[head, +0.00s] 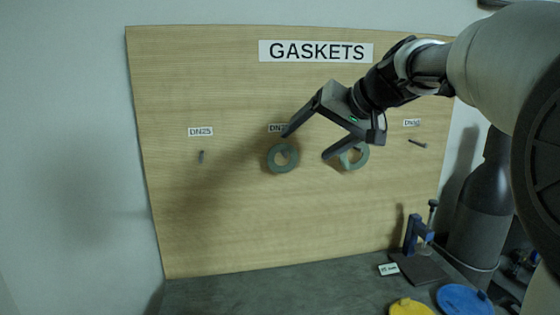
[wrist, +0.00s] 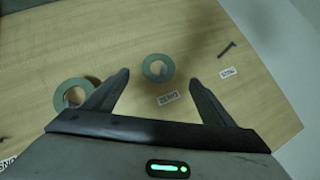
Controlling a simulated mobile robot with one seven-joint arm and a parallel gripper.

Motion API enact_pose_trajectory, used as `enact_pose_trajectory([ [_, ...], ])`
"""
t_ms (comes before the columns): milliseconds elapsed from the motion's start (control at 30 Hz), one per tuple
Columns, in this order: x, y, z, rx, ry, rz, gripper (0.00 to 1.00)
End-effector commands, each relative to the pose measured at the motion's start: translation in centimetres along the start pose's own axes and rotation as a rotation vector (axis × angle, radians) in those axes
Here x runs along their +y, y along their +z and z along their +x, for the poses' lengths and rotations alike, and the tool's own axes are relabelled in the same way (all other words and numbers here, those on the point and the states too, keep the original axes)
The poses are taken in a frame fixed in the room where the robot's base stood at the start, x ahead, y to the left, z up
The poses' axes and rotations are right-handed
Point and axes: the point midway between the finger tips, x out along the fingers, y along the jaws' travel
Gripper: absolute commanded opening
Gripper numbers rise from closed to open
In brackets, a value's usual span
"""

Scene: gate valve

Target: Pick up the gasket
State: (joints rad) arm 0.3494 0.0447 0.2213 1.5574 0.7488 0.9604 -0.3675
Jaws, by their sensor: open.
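Two grey-green ring gaskets hang on the wooden board. The middle gasket (head: 271,160) hangs under a label partly covered by my gripper's finger; it also shows in the wrist view (wrist: 157,56), between the two fingers and beyond their tips. The other gasket (head: 363,158) is to its right, partly hidden by my gripper; in the wrist view it is at the left (wrist: 60,92), partly behind the left finger. My gripper (head: 306,146) is open and empty in front of the board, pointing at it from the upper right. No contact with either gasket is visible.
The board (head: 200,220) carries a GASKETS sign (head: 316,51). The DN25 peg (head: 201,156) and DN50 peg (head: 417,143) are bare. Below stand a dark bench (head: 270,290), a blue clamp (head: 412,235), a yellow disc (head: 410,307) and a blue disc (head: 464,299).

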Motion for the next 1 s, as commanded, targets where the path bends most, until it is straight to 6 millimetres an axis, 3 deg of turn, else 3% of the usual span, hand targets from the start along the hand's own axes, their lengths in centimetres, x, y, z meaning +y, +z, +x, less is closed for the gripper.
enact_pose_trajectory([
  [100,-0.1,0.1,2.8,-0.004,-0.002,0.000,0.77],
  [300,-0.1,0.1,6.3,-0.003,-0.001,-0.001,0.77],
  [567,0.0,-0.1,8.1,-0.001,0.001,0.001,0.77],
  [800,0.1,-0.2,11.7,-0.003,0.000,0.001,0.77],
  [1000,0.1,-0.2,12.7,0.000,0.001,-0.001,0.77],
])
